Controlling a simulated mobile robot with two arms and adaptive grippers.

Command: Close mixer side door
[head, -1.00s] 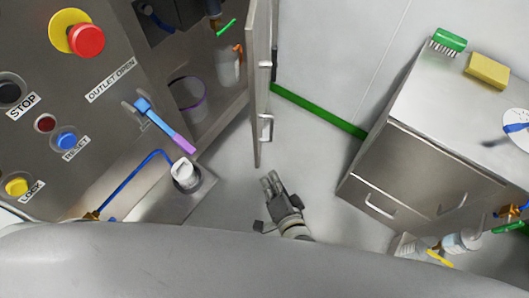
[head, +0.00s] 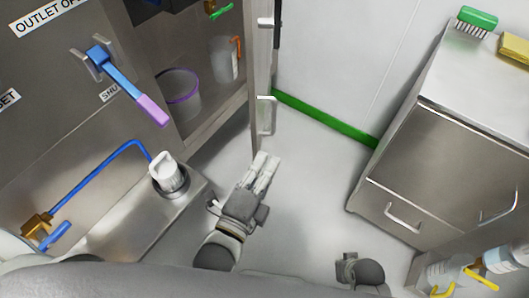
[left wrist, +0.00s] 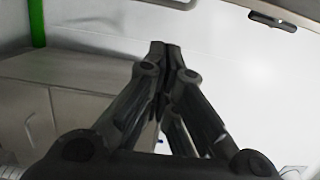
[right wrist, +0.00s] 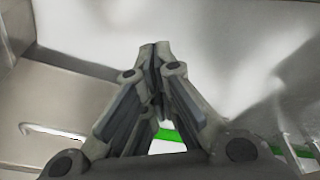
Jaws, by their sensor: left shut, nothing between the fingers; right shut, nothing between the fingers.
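The mixer side door (head: 262,72) stands open in the head view, seen almost edge-on, swung out from the mixer's open compartment. A pale bar handle (head: 266,115) sits low on its right face. My left gripper (head: 266,163) is shut and empty just below the door's lower end, beside the handle in the picture; I cannot tell whether it touches the door. My right gripper (head: 347,262) is low in the head view, apart from the door. The right wrist view shows its fingers (right wrist: 154,48) shut and empty. The left fingers (left wrist: 165,48) also show closed.
The mixer front (head: 60,120) carries a blue-purple lever (head: 130,85) and a blue pipe (head: 95,180). Clear containers (head: 180,98) stand inside the compartment. A steel cabinet (head: 440,150) stands at right, with bottles in front. Floor between mixer and cabinet is clear.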

